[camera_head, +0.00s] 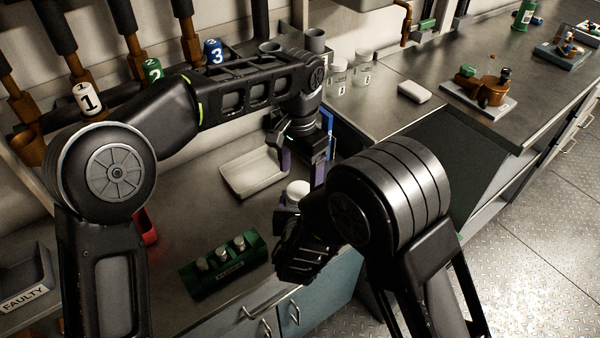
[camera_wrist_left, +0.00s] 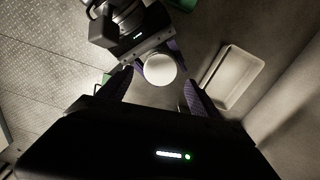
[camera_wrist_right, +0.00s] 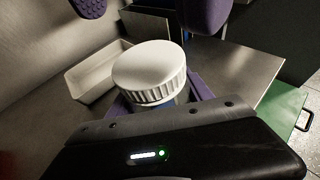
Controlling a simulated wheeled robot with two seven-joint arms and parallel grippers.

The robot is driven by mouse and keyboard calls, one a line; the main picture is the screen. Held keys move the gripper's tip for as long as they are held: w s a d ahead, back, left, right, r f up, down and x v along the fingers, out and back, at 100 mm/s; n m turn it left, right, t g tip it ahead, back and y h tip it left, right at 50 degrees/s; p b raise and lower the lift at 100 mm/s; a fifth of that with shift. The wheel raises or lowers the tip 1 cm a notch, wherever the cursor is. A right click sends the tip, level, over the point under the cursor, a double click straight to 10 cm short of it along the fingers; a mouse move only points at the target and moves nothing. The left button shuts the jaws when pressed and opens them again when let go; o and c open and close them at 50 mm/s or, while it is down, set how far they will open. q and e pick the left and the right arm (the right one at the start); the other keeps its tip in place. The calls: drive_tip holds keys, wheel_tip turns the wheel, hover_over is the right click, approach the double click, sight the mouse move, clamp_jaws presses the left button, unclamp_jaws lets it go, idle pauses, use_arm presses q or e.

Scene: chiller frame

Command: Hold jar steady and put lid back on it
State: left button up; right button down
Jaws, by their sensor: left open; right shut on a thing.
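The white lid (camera_wrist_right: 149,71) sits on top of the jar (camera_wrist_right: 176,101), looking level, with its ribbed rim around the mouth. Only a sliver of the jar with some blue shows beneath it. My right gripper (camera_wrist_right: 152,98) is shut on the jar below the lid. The lid also shows in the head view (camera_head: 298,187) and the left wrist view (camera_wrist_left: 159,69). My left gripper (camera_head: 301,168) points down above the lid, open and empty, its purple fingers on either side and apart from it. Whether the lid is screwed tight cannot be told.
An empty pale tray (camera_head: 254,170) lies on the bench behind the jar. A green rack (camera_head: 222,266) with several small vials stands at the front left. Glass jars (camera_head: 337,78) stand at the back. Both my arms crowd the space around the jar.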

sight(300, 190)
use_arm(q)
drive_tip(key=shift+d+r, duration=0.1)
drive_tip(key=shift+c, duration=0.6)
drive_tip(key=shift+d+r, duration=0.1)
drive_tip(key=shift+r, duration=0.2)
drive_tip(key=shift+c, duration=0.3)
drive_tip(key=shift+w+r+n, duration=0.1)
drive_tip(key=shift+r+n, duration=0.15)
drive_tip(key=shift+n, duration=0.25)
drive_tip(key=n, duration=0.2)
drive_tip(key=r+n, duration=0.1)
drive_tip(key=n, duration=0.2)
drive_tip(key=shift+r, duration=0.15)
drive_tip(key=n, duration=0.4)
drive_tip(key=shift+r, duration=0.3)
drive_tip(key=n, duration=0.6)
drive_tip(key=shift+a+r, duration=0.15)
drive_tip(key=shift+a, duration=0.05)
drive_tip(key=shift+f, duration=4.05)
drive_tip(key=shift+c, duration=0.2)
